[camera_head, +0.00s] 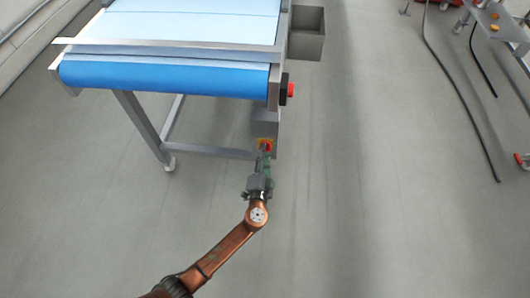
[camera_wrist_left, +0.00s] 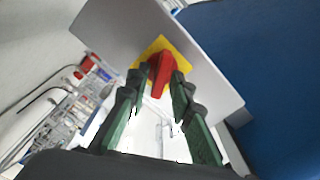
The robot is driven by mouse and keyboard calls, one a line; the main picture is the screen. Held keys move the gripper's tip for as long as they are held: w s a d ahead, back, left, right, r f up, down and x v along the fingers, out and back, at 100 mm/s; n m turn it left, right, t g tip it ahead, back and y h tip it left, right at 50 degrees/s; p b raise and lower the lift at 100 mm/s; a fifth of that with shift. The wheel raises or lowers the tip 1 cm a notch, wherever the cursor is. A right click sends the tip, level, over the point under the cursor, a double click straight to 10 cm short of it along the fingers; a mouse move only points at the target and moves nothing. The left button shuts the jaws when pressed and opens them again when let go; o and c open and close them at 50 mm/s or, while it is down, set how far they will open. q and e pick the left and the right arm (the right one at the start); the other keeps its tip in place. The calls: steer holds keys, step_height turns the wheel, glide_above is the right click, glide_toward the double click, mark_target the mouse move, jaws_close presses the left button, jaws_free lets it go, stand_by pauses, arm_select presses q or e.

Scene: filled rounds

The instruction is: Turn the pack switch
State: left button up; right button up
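The pack switch shows in the head view as a yellow plate with a red knob (camera_head: 266,146), low at the conveyor's near right leg. In the left wrist view the red knob (camera_wrist_left: 160,72) stands in front of a yellow plate (camera_wrist_left: 154,48) on a grey panel (camera_wrist_left: 205,70). The knob looks slightly tilted there. My left gripper (camera_head: 264,156) reaches it from the near side. In the wrist view its green fingertips (camera_wrist_left: 159,80) lie on either side of the knob, apart and close to it; firm contact does not show. My right gripper is out of view.
The blue conveyor (camera_head: 165,78) stands above and left of the switch on a grey metal frame. A red button (camera_head: 291,90) sticks out of its right side. A grey bin (camera_head: 308,35) is behind. Floor to the right is clear up to dark cables (camera_head: 462,105).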

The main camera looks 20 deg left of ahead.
arm_select(q)
jaws_close()
steer(key=shift+m, duration=0.4)
steer(key=m+p, duration=0.1)
steer(key=m, duration=0.4)
steer(key=shift+f, duration=0.15)
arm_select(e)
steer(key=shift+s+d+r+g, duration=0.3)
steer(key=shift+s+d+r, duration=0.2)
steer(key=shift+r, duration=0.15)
arm_select(q)
steer(key=shift+o, duration=1.2)
jaws_free()
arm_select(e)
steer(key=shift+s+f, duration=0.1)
